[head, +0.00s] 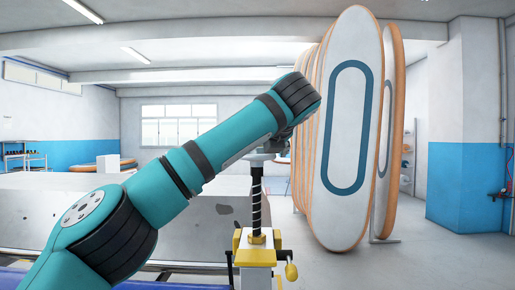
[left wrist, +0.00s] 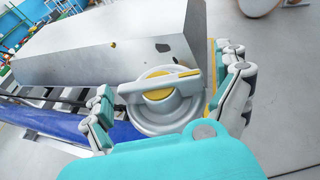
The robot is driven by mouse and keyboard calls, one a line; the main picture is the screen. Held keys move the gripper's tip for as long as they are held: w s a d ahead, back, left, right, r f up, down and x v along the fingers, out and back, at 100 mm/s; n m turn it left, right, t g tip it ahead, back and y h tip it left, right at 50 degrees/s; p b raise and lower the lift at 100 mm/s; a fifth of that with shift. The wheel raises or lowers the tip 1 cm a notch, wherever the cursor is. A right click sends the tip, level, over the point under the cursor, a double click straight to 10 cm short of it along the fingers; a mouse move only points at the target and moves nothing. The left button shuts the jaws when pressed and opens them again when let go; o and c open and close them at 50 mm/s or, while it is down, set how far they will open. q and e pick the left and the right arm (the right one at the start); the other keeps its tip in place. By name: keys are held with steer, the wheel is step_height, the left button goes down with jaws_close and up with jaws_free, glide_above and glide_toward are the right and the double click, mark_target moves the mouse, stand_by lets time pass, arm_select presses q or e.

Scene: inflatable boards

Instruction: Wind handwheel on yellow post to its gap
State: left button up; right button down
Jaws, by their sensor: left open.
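The handwheel (left wrist: 146,122) is a round grey wheel with a yellow hub and a raised bar across it; a yellow mark shows at the bar's right end. In the head view the wheel (head: 257,158) sits on top of a black threaded screw (head: 257,200). The screw rises from the yellow-topped post (head: 258,257). My left gripper (left wrist: 168,101) is open, its fingers on either side of the wheel; I cannot tell whether they touch it. In the head view my left arm mostly hides the gripper. I cannot make out the gap. My right gripper is not in view.
A large pale grey block (head: 205,226) stands behind the post, with a blue surface (head: 170,286) below it. Upright inflatable boards (head: 347,130) with orange edges stand behind right. A yellow knob (head: 291,271) juts from the post's right side. The floor at right (head: 440,260) is clear.

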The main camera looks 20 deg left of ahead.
arm_select(q)
steer(key=v, duration=1.2)
steer(key=shift+w+d+f, duration=0.1)
steer(key=shift+w, duration=0.05)
